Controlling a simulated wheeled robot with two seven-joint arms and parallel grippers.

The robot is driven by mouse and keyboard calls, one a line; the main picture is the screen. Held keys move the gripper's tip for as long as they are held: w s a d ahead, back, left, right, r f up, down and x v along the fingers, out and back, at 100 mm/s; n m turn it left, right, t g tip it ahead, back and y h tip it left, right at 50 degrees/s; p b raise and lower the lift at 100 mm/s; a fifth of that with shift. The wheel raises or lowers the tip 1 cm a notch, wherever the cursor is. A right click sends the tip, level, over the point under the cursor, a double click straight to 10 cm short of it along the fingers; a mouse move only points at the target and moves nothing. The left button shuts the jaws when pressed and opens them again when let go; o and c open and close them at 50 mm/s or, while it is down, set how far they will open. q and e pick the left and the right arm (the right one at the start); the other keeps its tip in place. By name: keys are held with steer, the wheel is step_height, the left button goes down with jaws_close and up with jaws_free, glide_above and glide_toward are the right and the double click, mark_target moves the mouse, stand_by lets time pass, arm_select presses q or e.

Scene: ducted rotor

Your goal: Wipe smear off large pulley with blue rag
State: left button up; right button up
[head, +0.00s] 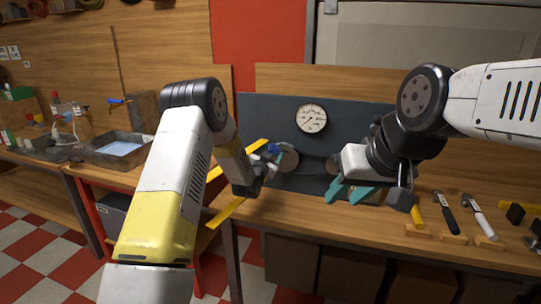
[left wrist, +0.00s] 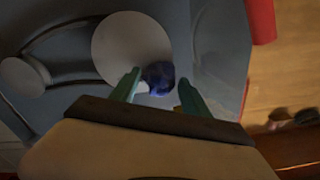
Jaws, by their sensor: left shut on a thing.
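The large pulley (left wrist: 125,42) is a pale grey disc on the dark panel. It also shows in the head view (head: 289,160), partly covered by my left gripper (head: 268,156). My left gripper also shows in the left wrist view (left wrist: 158,88), with its green fingers shut on the blue rag (left wrist: 160,76). The rag is bunched between the fingertips in front of the pulley's lower right part; I cannot tell if it touches. No smear can be made out. My right gripper (head: 348,191) is open and empty above the bench, its teal fingers apart.
A smaller pulley (left wrist: 22,77) sits left of the large one, with a dark belt between them. A dial gauge (head: 311,118) is on the panel (head: 262,108). A tray (head: 100,150) stands left.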

arm_select(q)
steer(key=shift+s+d, duration=0.4)
steer(key=shift+d, duration=0.8)
steer(key=shift+s+d, duration=0.35)
steer(key=shift+d, duration=0.85)
steer(key=shift+s+d, duration=0.4)
steer(key=shift+d, duration=0.8)
steer(key=shift+a, duration=0.15)
steer(key=shift+w+a+r, duration=0.1)
steer(key=shift+w+a, duration=0.2)
steer(key=shift+a, duration=0.35)
steer(key=shift+w+a+f, duration=0.1)
steer(key=shift+w+a, duration=0.15)
steer(key=shift+a, duration=0.45)
steer(key=shift+w+a+r, duration=0.1)
steer(key=shift+w+a, duration=0.2)
steer(key=shift+a, duration=0.35)
steer(key=shift+w+a, duration=0.25)
steer(key=shift+a, duration=0.55)
steer(key=shift+w+a, duration=0.2)
steer(key=shift+a, duration=0.55)
steer(key=shift+s, duration=0.15)
steer(key=shift+v, duration=2.95)
